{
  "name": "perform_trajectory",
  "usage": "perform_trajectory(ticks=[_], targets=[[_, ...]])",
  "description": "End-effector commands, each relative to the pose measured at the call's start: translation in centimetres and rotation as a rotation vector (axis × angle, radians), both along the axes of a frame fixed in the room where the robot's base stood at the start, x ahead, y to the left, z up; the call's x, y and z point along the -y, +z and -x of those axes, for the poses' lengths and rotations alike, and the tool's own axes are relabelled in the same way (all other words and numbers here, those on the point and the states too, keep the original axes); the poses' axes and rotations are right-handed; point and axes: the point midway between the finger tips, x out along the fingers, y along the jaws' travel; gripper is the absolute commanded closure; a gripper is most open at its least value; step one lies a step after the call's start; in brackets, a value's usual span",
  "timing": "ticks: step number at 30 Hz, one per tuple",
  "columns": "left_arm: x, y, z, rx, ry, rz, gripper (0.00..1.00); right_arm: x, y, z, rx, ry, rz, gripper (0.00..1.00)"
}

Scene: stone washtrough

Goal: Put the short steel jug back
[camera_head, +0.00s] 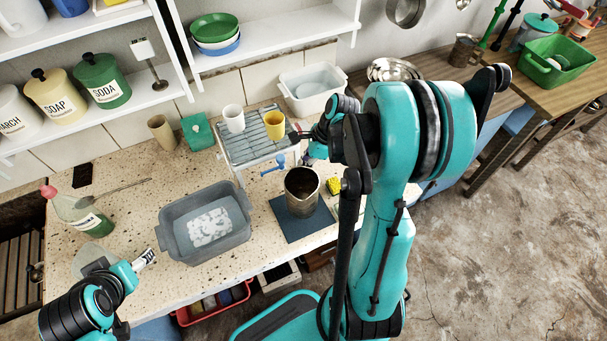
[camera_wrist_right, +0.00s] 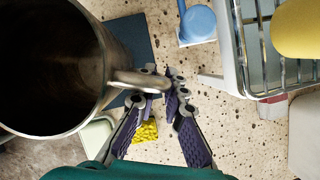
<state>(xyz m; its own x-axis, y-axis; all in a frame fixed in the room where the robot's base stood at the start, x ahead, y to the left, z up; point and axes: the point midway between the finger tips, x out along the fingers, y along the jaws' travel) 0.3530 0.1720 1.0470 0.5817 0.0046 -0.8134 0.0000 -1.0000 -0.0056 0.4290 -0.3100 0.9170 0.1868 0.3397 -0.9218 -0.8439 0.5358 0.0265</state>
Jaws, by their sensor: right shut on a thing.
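The short steel jug (camera_head: 302,189), dark and open-topped, is upright over the dark blue mat (camera_head: 318,223) at the front of the counter. I cannot tell whether its base touches the mat. In the right wrist view the jug (camera_wrist_right: 52,70) fills the upper left, with its handle towards my fingers. My right gripper (camera_wrist_right: 165,88) is shut on that handle; in the head view the arm mostly hides it. My left gripper (camera_head: 147,258) is over the counter's front left, apart from the jug; its finger opening is too small to judge.
A grey basin (camera_head: 205,225) with suds stands left of the mat. Behind is a dish rack (camera_head: 240,155) with a white cup (camera_head: 233,118) and a yellow cup (camera_head: 274,125). A yellow sponge (camera_head: 334,186) lies right of the jug.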

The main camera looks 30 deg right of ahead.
Motion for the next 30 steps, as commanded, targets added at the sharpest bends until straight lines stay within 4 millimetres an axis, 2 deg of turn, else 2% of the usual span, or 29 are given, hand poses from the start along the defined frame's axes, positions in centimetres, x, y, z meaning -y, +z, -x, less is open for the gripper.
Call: perform_trajectory(ticks=[1, 5, 17, 18, 20, 21, 30], targets=[[0.0, -0.7, 0.0, 0.000, 0.000, 0.000, 0.31, 0.0, -1.1, 0.0, 0.000, 0.000, 0.000, 1.00], [0.0, -1.5, 0.0, 0.000, 0.000, 0.000, 0.31, 0.0, -3.0, 0.0, 0.000, 0.000, 0.000, 1.00], [0.0, -1.8, 0.0, 0.000, 0.000, 0.000, 0.31, 0.0, -3.5, 0.1, 0.000, 0.001, 0.000, 1.00], [0.0, -1.9, 0.0, 0.000, 0.000, 0.000, 0.31, 0.0, -3.5, 0.1, 0.000, 0.001, 0.000, 0.87], [0.0, -1.8, 0.0, 0.000, 0.000, 0.000, 0.31, 0.0, -3.4, 0.1, 0.000, 0.001, 0.000, 0.72], [0.0, -1.8, 0.0, 0.000, 0.000, 0.000, 0.31, 0.0, -3.4, 0.1, 0.000, 0.001, 0.000, 0.69], [0.0, -1.6, 0.0, 0.000, 0.000, 0.000, 0.31, 0.0, -3.2, 0.1, 0.000, 0.001, 0.000, 0.69]])
